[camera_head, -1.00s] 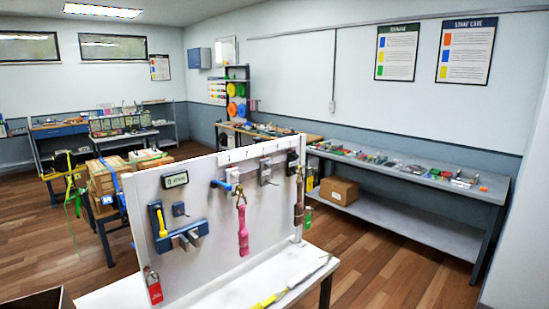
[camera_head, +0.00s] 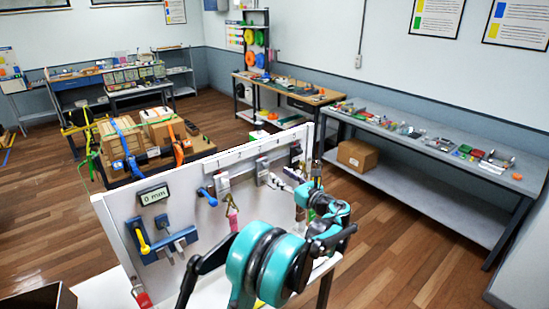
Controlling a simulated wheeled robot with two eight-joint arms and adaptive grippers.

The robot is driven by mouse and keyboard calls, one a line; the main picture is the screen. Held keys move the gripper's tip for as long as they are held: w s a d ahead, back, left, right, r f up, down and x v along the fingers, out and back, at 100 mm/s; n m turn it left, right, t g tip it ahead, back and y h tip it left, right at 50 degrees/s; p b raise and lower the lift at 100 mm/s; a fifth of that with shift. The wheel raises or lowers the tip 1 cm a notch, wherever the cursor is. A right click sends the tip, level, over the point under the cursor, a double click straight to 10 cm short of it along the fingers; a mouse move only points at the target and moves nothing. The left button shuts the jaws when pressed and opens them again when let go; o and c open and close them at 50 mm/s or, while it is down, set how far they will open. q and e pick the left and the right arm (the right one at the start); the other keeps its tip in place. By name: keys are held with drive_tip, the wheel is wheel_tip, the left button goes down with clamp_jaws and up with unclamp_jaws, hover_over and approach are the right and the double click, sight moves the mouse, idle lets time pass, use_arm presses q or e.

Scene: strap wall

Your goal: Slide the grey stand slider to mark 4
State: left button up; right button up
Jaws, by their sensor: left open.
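A white upright board (camera_head: 126,222) stands before me with a numbered strip (camera_head: 246,150) along its top. Grey blocks hang below the numbers, one at the left (camera_head: 222,185) and one near the middle (camera_head: 262,171). I cannot tell surely which grey part is the stand slider. At the lower left is a blue fixture (camera_head: 157,252) with grey bars and a yellow handle, under a display (camera_head: 154,195) reading 0 mm. My left gripper (camera_head: 299,182) is open there and appears empty. My right gripper is not in view.
A blue lever (camera_head: 207,197) and a pink strap (camera_head: 232,218) are on the board. Strapped cartons (camera_head: 120,138) stand on a table behind it. A grey workbench (camera_head: 420,150) with small items runs along the right wall. Wooden floor lies open between.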

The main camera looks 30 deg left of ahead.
sight(267, 166)
use_arm(q)
drive_tip(key=x, duration=0.7)
drive_tip(key=shift+s+a+r+p, duration=0.1)
drive_tip(key=shift+a+p, duration=0.1)
drive_tip(key=shift+p, duration=0.1)
clamp_jaws()
